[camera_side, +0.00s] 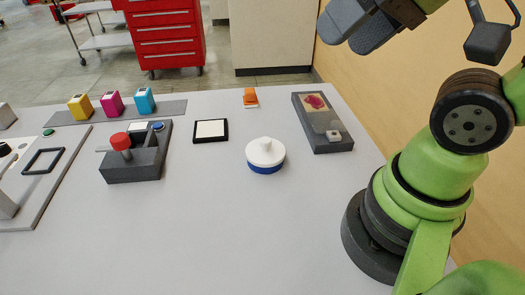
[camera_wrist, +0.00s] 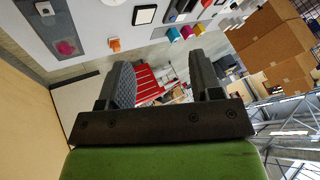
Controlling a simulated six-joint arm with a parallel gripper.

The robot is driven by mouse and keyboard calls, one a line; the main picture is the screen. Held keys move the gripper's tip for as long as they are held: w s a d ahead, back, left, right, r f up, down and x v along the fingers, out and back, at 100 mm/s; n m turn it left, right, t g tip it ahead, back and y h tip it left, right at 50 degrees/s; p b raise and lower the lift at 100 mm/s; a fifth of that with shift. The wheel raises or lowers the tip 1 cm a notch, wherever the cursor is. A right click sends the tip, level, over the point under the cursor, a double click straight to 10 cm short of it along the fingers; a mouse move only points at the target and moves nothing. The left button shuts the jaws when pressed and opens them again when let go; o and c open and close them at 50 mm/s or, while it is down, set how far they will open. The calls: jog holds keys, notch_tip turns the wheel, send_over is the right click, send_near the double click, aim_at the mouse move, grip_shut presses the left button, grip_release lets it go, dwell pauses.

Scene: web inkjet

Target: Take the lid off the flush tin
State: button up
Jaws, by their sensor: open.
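The flush tin (camera_side: 266,167) is a short round tin with a dark blue body, standing upright on the grey table. Its white lid (camera_side: 265,151) is on top, with a small round knob in the middle. My gripper (camera_side: 358,35) is high at the top right in the side view, well above and apart from the tin. In the wrist view my gripper (camera_wrist: 165,82) shows two dark fingers spread apart with nothing between them. The tin is not seen in the wrist view.
Near the tin are a grey block with a pink patch (camera_side: 322,121), an orange item (camera_side: 250,96), a black-framed pad (camera_side: 210,131) and a dark fixture with a red knob (camera_side: 133,160). Yellow, magenta and cyan cartridges (camera_side: 112,103) stand behind left. The table's front middle is clear.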

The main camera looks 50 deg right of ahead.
jog(key=shift+w, duration=0.1)
jog(key=n+g+h, duration=0.2)
jog(key=n+g, duration=0.2)
jog(key=g, duration=0.5)
send_over(266, 140)
notch_tip(266, 140, down, 21)
jog(key=shift+w+f, duration=0.15)
jog(key=shift+f, duration=0.05)
notch_tip(266, 140, down, 6)
jog(key=shift+r, duration=0.1)
